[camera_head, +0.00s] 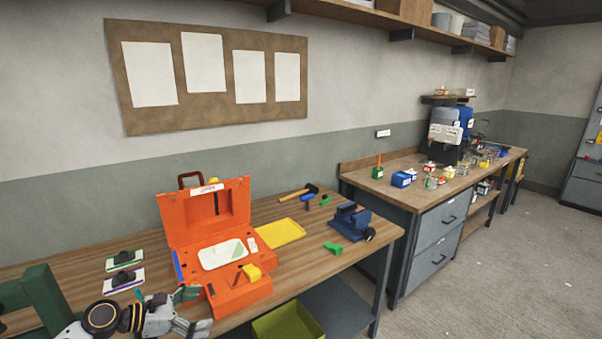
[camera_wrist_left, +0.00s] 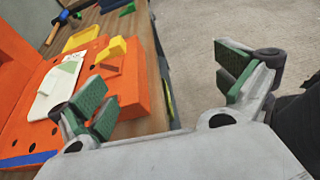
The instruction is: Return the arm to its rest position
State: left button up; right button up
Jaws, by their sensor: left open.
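My left gripper (camera_head: 194,310) is at the bottom of the head view, in front of the orange case and near the bench's front edge. Its two green-padded fingers stand wide apart in the left wrist view (camera_wrist_left: 166,90), with nothing between them. My left arm comes in from the lower left of the head view. My right gripper is in neither view.
The open orange case (camera_head: 228,297) stands on the wooden bench (camera_head: 75,270) close beside my left gripper. A yellow tray (camera_head: 281,233), a blue vise (camera_head: 350,220) and two sanding blocks (camera_head: 123,279) lie around it. A green bin (camera_head: 287,322) sits below.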

pick_arm(q)
jog(key=s+d+f+m+g+y, duration=0.25)
jog(key=s+d+f+m, duration=0.3)
jog(key=s+m, duration=0.3)
jog(key=s+d+f+m+g+y, duration=0.1)
jog(key=s+d+f+m+y, duration=0.2)
jog(key=s+d+f+m, duration=0.5)
jog(key=s+a+r+m+y, duration=0.2)
jog(key=s+a+m+y, duration=0.3)
jog(key=s+a+m, duration=0.35)
notch_tip(320, 180, down, 33)
jog(key=s+m+g, duration=0.1)
jog(key=m+g, duration=0.1)
jog(key=s+a+f, duration=0.2)
jog(key=s+f, duration=0.8)
jog(key=s, duration=0.1)
jog(key=s+a+f, duration=0.2)
jog(key=s+f, duration=0.8)
jog(key=s, duration=0.1)
jog(key=shift+a+g+y, duration=0.25)
jog(key=shift+g+y, duration=0.1)
jog(key=shift+g, duration=0.1)
